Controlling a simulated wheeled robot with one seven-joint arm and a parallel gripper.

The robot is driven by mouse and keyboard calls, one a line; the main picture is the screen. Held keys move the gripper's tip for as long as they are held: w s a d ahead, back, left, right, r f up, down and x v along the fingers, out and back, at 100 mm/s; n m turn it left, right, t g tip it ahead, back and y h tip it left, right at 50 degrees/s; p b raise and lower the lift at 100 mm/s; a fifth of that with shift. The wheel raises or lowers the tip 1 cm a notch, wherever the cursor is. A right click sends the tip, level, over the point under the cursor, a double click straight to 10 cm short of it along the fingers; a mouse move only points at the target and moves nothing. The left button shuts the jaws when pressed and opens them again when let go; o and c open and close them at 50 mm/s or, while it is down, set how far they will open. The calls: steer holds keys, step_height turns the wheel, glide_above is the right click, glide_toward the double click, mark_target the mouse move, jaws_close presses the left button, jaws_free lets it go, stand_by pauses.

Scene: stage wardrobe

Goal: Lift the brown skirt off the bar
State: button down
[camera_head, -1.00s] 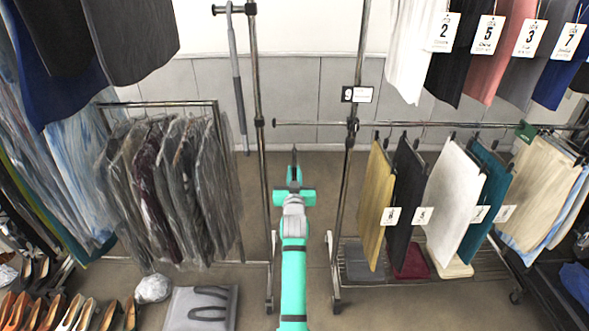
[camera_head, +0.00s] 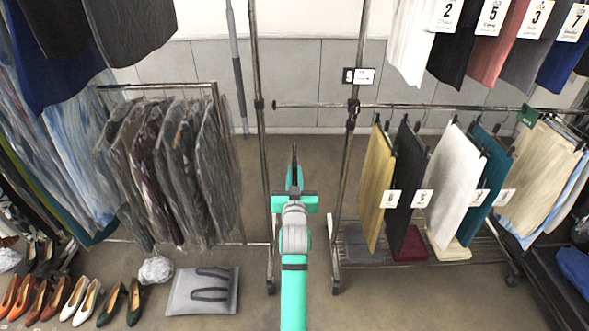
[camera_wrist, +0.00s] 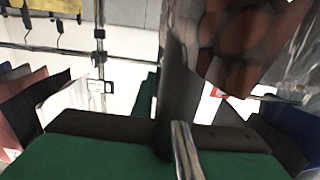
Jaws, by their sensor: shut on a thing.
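I cannot make out the brown skirt for sure in either view. My gripper (camera_head: 294,168) is in the middle of the head view, seen from behind, pointing away between the two metal posts. It looks narrow and shut, and what it holds is hidden or too small to tell. In the wrist view, which looks upside down, a dark upright part and a pale metal strip stand close together in front of a green surface. The lower bar (camera_head: 430,106) on the right carries mustard (camera_head: 376,195), black (camera_head: 405,180), white (camera_head: 452,185) and teal skirts, then beige cloth.
Plastic-covered garments (camera_head: 180,170) hang at the left. A number 9 sign (camera_head: 358,76) is on the right post. White, black, pink, grey and blue garments hang high at the right.

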steer(key=shift+s+r, duration=0.1)
steer(key=shift+s, duration=6.55)
